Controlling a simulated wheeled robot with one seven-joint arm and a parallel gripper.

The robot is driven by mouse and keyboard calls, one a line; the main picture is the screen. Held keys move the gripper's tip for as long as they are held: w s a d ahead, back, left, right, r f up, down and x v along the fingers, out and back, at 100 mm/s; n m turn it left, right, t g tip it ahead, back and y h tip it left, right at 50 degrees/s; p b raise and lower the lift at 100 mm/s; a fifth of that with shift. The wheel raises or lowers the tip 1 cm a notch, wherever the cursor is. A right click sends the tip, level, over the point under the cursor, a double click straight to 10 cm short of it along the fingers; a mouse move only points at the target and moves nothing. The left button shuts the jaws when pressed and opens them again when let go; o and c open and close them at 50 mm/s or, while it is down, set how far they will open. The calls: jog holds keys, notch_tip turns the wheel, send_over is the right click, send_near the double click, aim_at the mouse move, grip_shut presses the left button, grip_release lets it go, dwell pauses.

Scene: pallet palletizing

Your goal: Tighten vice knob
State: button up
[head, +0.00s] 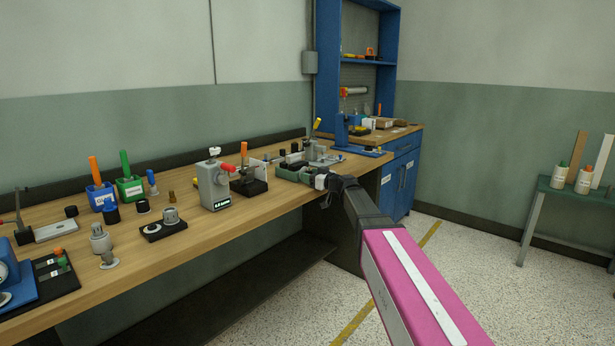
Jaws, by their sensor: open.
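A low grey-green device that looks like the vice (291,174) sits at the front edge of the wooden workbench, right of the middle. My gripper (328,182) is at the end of my pink and dark arm, at the vice's right end by the bench's front edge. The gripper is open. Its fingers are small and partly hidden by my wrist. The vice's knob cannot be made out apart from the gripper, and I cannot tell whether the fingers touch it or are around it.
The workbench (208,241) holds a grey tester box (214,187), blue (97,197) and green (130,189) tool holders and several small fixtures. Behind the vice stands a fixture with a yellow handle (317,125). A blue cabinet (399,178) stands beyond.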

jog(key=shift+s+d, duration=0.1)
jog(key=shift+v, duration=1.1)
jog(key=shift+x, duration=1.25)
jog(key=c, duration=0.6)
jog(key=o, duration=0.9)
